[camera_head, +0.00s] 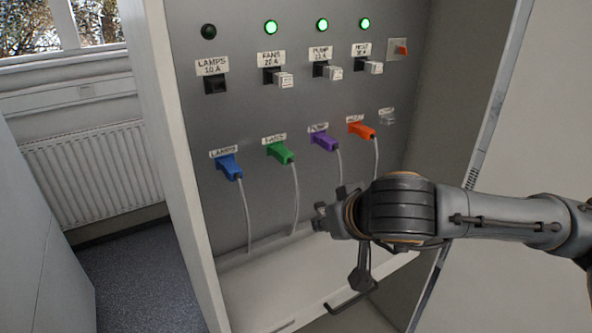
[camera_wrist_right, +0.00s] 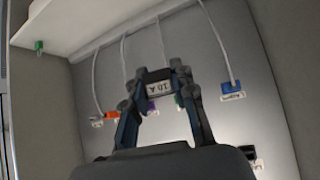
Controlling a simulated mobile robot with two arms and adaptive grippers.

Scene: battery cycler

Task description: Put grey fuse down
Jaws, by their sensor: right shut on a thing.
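My right gripper (camera_head: 330,208) is in front of the cabinet's lower part, above its bottom ledge (camera_head: 290,285). In the right wrist view my right gripper (camera_wrist_right: 155,80) is shut on a small fuse (camera_wrist_right: 157,88) with a "10 A" label between its fingertips. The fuse's body is mostly hidden by the fingers, and I cannot make it out in the head view. The LAMPS 10 A slot (camera_head: 215,85) at the upper left of the panel is empty, and the lamp above it (camera_head: 208,31) is dark. My left gripper is not in view.
Three fuses, including the FANS fuse (camera_head: 284,80), sit in slots under lit green lamps. Blue (camera_head: 230,167), green (camera_head: 281,152), purple (camera_head: 325,141) and orange (camera_head: 362,130) plugs trail cables down to the ledge. A small green item (camera_wrist_right: 38,46) shows at the ledge's edge.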

